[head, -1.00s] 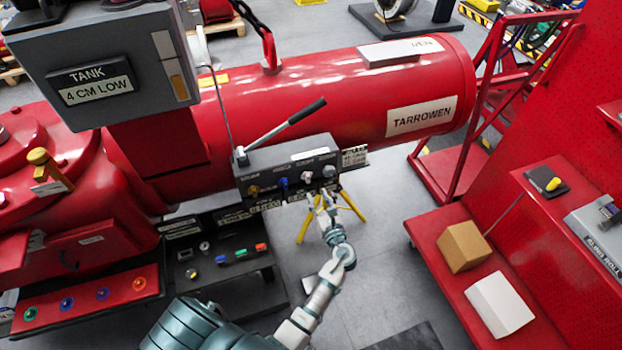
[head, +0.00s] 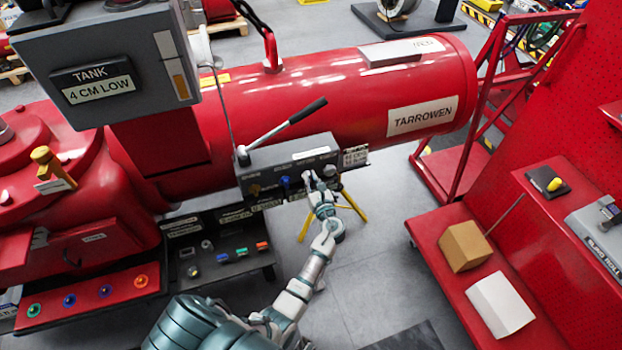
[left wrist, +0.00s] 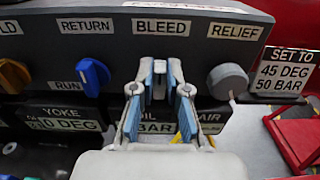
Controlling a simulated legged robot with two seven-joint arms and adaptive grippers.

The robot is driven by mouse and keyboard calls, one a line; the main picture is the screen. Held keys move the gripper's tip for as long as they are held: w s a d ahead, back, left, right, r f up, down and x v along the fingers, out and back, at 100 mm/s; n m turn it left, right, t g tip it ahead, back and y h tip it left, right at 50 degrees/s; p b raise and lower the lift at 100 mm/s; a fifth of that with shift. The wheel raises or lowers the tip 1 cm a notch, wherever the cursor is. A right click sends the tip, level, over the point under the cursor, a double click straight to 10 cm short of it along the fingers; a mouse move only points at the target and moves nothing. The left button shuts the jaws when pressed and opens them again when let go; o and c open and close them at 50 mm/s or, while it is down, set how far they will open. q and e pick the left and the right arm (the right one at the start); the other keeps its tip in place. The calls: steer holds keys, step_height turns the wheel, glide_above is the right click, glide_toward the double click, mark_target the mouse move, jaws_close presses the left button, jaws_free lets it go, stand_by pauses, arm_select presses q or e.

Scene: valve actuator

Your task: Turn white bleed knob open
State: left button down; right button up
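The dark valve block (head: 290,165) carries a row of knobs and stands in front of the red tank. The white bleed knob lies below the BLEED label (left wrist: 161,27) and is largely hidden by my left gripper's fingers. My left gripper (head: 309,178) is at the knob's place on the block's front; it also shows in the left wrist view (left wrist: 161,68). Its fingertips are close together, one on each side of where the knob sits. Whether they press on it is hidden. My right gripper is out of view.
The blue RUN knob (left wrist: 94,75) is left of my fingers and the grey RELIEF knob (left wrist: 228,80) is right. An orange knob (left wrist: 14,75) is further left. A long lever (head: 290,119) rises above the block. A yellow stand (head: 350,205) is below it.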

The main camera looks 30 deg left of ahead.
arm_select(q)
steer(key=shift+d, duration=0.1)
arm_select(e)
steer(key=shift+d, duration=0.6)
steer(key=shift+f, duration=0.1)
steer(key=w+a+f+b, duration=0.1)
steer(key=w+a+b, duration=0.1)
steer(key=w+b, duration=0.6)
arm_select(q)
steer(key=shift+s+a+f+n+b, duration=0.25)
steer(key=shift+f+n+b, duration=0.15)
steer(key=shift+n, duration=2.4)
steer(key=shift+s+a+f+n+b, duration=0.25)
steer(key=shift+n+b, duration=0.15)
steer(key=shift+n, duration=2.4)
steer(key=shift+s+a+f+n+b, duration=0.2)
steer(key=shift+f+n+b, duration=0.2)
steer(key=shift+n, duration=2.4)
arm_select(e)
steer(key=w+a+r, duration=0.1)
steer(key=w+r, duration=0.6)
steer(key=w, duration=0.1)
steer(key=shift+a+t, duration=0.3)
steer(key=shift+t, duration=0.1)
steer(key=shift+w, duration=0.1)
